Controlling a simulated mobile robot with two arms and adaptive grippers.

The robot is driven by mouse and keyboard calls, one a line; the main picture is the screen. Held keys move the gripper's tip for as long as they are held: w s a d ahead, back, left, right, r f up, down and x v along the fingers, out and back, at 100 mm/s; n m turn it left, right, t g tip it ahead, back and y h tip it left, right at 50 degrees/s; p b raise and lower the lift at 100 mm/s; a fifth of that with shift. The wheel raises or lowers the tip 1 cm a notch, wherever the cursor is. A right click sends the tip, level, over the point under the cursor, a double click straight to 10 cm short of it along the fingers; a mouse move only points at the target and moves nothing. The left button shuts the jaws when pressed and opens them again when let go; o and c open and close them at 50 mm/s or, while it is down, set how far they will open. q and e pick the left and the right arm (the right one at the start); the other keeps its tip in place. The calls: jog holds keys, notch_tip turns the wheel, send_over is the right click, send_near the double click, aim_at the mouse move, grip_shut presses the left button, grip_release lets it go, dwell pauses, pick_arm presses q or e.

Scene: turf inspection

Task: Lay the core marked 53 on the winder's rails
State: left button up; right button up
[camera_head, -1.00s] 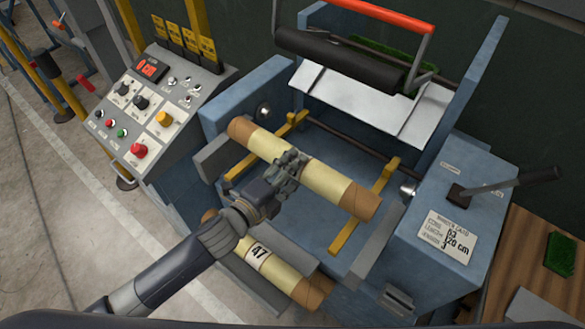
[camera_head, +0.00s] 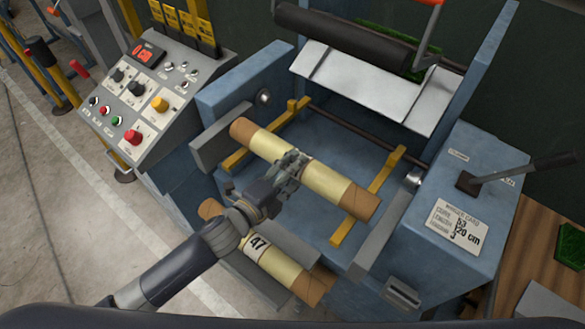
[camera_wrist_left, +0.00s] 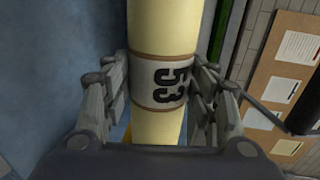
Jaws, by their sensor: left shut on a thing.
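The core marked 53 (camera_head: 323,182) is a pale yellow tube with brown ends. My left gripper (camera_head: 292,165) is shut around its middle. In the left wrist view, the core's label (camera_wrist_left: 163,80) reads 53 between the two fingers. The core lies crosswise over the winder's two yellow rails, the left rail (camera_head: 293,113) and the right rail (camera_head: 385,172). Whether it touches them cannot be told. The winder (camera_head: 330,143) is a blue machine. My right gripper is not in view.
A second core marked 47 (camera_head: 281,264) lies lower at the winder's front, partly behind my left arm. A control panel (camera_head: 145,95) stands at left. A dark roller (camera_head: 350,35) and metal plate (camera_head: 350,82) are behind the rails. A lever (camera_head: 510,172) rises at right.

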pick_arm(q)
jog(key=shift+f, duration=0.25)
jog(key=o, duration=1.5)
jog(key=shift+c, duration=0.2)
jog(key=shift+s+f, duration=0.1)
jog(key=shift+f, duration=0.05)
jog(key=v, duration=1.2)
